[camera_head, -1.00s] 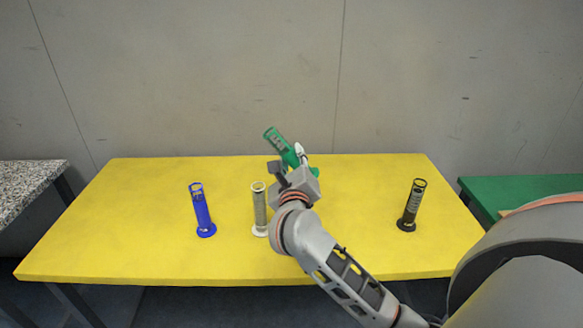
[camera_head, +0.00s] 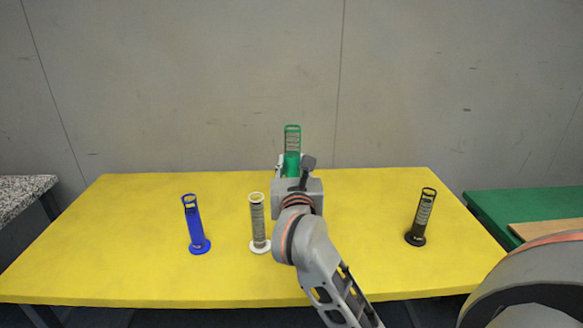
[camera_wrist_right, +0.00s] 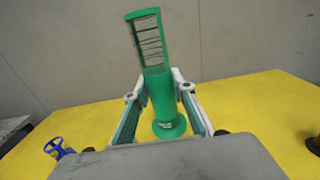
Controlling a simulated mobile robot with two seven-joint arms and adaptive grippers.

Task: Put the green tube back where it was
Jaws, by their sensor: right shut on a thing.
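The green tube (camera_head: 292,140) stands nearly upright in my right gripper (camera_head: 293,165) in the head view, behind the gripper body over the far part of the yellow table. In the right wrist view the green tube (camera_wrist_right: 157,85) is between the two fingers of the right gripper (camera_wrist_right: 160,95), which is shut on it. Its round base shows below the fingers against the yellow table; I cannot tell if it touches the table. My left gripper is in neither view.
On the yellow table (camera_head: 120,240), a blue tube (camera_head: 194,222) and a white tube (camera_head: 258,222) stand to the left of my right arm. A black tube (camera_head: 422,215) stands at the right. A green table (camera_head: 530,200) is at the right, a speckled one (camera_head: 22,195) at the left.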

